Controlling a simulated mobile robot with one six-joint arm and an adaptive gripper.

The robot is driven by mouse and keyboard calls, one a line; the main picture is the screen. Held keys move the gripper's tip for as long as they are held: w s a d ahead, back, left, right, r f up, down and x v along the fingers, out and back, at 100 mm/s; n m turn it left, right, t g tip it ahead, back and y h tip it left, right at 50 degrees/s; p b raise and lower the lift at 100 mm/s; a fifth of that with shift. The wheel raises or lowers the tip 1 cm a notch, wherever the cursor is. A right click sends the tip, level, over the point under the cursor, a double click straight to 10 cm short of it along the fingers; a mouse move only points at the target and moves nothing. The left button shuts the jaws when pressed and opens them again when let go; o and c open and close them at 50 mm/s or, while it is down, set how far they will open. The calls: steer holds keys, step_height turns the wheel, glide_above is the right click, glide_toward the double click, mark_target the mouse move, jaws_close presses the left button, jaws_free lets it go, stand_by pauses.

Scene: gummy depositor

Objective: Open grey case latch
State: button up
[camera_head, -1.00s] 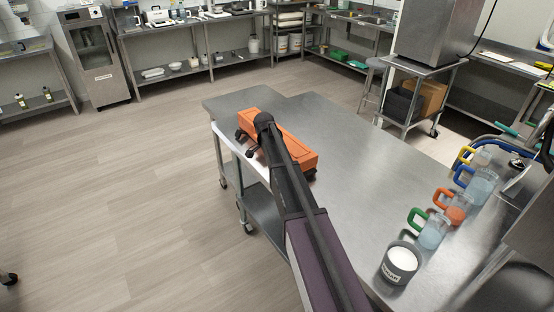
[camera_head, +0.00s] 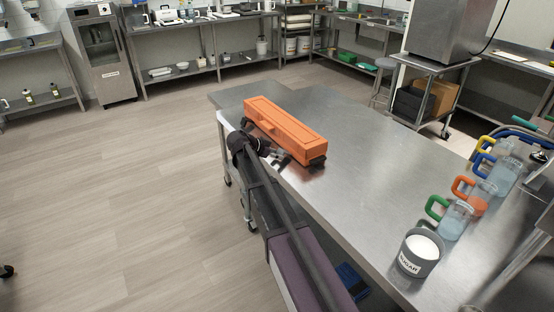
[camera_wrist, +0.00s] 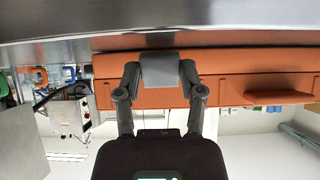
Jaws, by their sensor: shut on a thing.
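The long orange case (camera_head: 285,128) lies on the steel table near its left edge. In the wrist view, which is upside down, the orange case (camera_wrist: 240,92) spans the upper part. The grey latch (camera_wrist: 160,69) sits on its front face. My gripper (camera_wrist: 160,76) has a finger on each side of the grey latch and is shut on it. I cannot tell whether the latch is raised from the case. In the head view my gripper (camera_head: 275,157) is at the case's front side, partly hidden by my arm.
The steel table (camera_head: 340,125) has clear room right of the case. Jugs with coloured handles (camera_head: 455,218) and a sugar tub (camera_head: 420,252) stand along its right side. A second, dark orange handle-like part (camera_wrist: 278,97) sticks out on the case front.

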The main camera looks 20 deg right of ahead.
steer(key=shift+s+f+h+b, duration=0.1)
steer(key=shift+f+h+b, duration=0.4)
steer(key=shift+b, duration=0.25)
steer(key=shift+r, duration=0.15)
steer(key=o, duration=1.2)
steer(key=shift+c, duration=0.2)
steer(key=shift+r+p, duration=0.2)
steer(key=shift+p, duration=0.15)
